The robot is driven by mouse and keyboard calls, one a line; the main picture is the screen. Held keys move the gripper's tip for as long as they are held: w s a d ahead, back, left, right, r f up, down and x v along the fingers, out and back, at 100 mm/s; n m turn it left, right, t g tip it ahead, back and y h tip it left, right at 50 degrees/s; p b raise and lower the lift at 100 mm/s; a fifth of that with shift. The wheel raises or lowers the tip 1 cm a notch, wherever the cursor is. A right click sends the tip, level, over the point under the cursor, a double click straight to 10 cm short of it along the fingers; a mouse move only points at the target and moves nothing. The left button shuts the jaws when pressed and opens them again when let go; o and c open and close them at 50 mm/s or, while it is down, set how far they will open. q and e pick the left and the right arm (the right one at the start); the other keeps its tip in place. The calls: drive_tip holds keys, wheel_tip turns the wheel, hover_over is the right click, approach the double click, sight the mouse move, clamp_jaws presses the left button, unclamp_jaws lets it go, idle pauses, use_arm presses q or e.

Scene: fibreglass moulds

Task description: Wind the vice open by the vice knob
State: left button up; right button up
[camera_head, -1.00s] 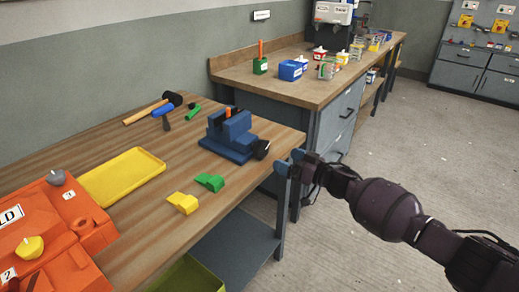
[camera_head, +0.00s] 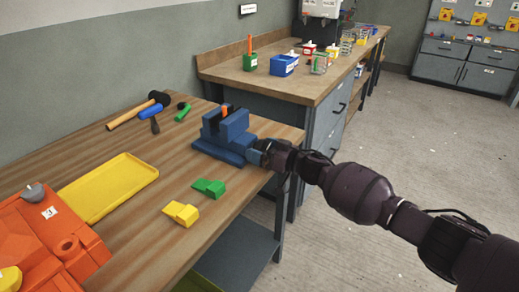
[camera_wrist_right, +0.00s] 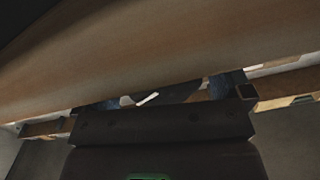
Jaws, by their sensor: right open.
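The blue vice (camera_head: 230,133) stands at the right edge of the wooden workbench, with a small orange piece showing between its jaws. Its black knob, on the side facing my right arm, is now mostly hidden by my gripper. My right gripper (camera_head: 258,155) is open at the knob, its blue fingertips beside it. In the right wrist view my two fingers (camera_wrist_right: 160,98) show apart, with a dark shape between them, under the bench top. I cannot tell whether they touch the knob. My left gripper is not in view.
Near the vice lie a green block (camera_head: 208,187) and a yellow block (camera_head: 180,213). A yellow tray (camera_head: 108,188), a hammer (camera_head: 133,112) and orange moulds (camera_head: 45,235) are further left. A second bench (camera_head: 300,85) with small containers stands behind. The floor at right is clear.

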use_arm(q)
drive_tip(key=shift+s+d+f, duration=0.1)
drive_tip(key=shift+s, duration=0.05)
use_arm(e)
drive_tip(key=shift+c, duration=0.3)
drive_tip(key=c, duration=0.9)
drive_tip(key=shift+o, duration=0.2)
drive_tip(key=shift+r+n, duration=0.1)
drive_tip(key=shift+n, duration=1.8)
